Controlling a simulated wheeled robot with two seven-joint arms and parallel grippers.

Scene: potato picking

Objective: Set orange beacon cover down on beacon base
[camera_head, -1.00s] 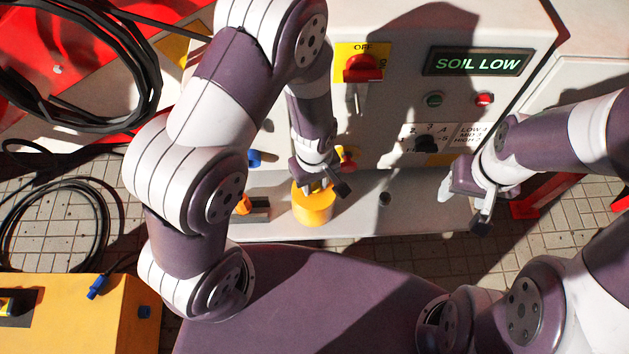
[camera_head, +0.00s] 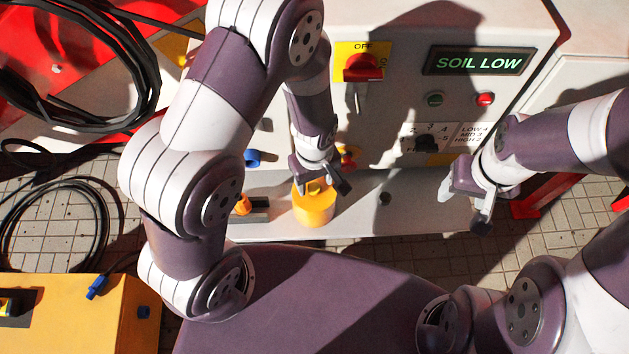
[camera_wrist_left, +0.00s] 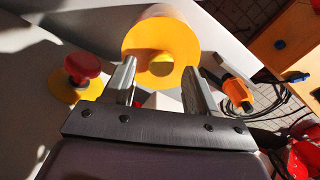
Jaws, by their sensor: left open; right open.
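The orange beacon cover (camera_head: 314,207) is a yellow-orange cylinder with a small knob on top. It stands upright on the pale ledge (camera_head: 420,205) in front of the panel. The beacon base is not visible; I cannot tell what lies under the cover. My left gripper (camera_head: 319,183) is open just above the cover. In the left wrist view, the cover (camera_wrist_left: 181,42) lies beyond the open fingers (camera_wrist_left: 159,70), with its knob between them and gaps on both sides. My right gripper (camera_head: 463,190) is open and empty over the ledge's right part.
The panel has a red switch (camera_head: 362,68), a "SOIL LOW" display (camera_head: 476,62) and a black dial (camera_head: 426,143). An orange plug (camera_head: 243,205) sits left of the cover. A red mushroom button (camera_wrist_left: 82,67) is near my left gripper. The ledge's middle right is clear.

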